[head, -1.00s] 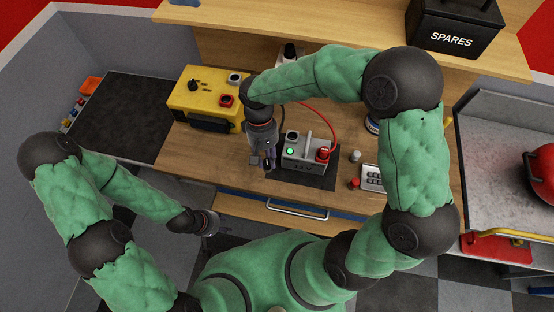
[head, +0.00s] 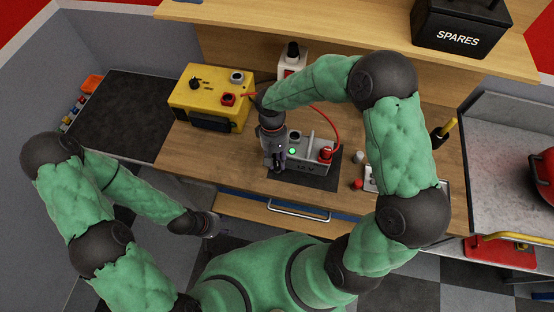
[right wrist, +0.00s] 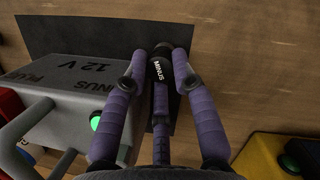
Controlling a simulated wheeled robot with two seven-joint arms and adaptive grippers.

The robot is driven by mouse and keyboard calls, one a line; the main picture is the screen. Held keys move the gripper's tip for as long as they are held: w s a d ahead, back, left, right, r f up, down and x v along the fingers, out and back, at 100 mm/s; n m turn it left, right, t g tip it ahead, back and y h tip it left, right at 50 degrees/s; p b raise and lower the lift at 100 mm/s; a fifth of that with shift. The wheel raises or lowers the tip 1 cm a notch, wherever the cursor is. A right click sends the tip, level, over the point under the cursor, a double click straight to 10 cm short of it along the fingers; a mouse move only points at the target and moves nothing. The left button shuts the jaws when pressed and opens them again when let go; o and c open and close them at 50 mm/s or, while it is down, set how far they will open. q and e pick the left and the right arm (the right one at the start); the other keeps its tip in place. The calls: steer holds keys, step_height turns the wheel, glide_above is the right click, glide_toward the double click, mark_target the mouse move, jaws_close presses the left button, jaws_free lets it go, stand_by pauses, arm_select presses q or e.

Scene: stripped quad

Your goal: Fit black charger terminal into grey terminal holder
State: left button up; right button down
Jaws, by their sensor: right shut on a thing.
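The black charger terminal (right wrist: 157,70), marked MINUS, is between the fingertips of my right gripper (right wrist: 160,68), which is shut on it. In the head view my right gripper (head: 276,160) is at the left side of the grey 12 V battery (head: 312,163); the terminal itself is hard to make out there. The battery has a green light and shows at left in the right wrist view (right wrist: 75,95). A grey holder (head: 237,76) sits atop the yellow charger (head: 207,97), beside a red one (head: 228,99). My left gripper (head: 211,225) is low at left, away from these; its jaws are unclear.
A red terminal (head: 326,153) is on the battery's right end, with a red cable (head: 335,118) arching behind. A dark mat (head: 270,172) lies under the battery. A white device (head: 292,62) stands behind. Bare wood (head: 185,145) lies in front of the charger.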

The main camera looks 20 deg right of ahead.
steer(key=shift+f, duration=0.2)
steer(key=c, duration=1)
jaws_free()
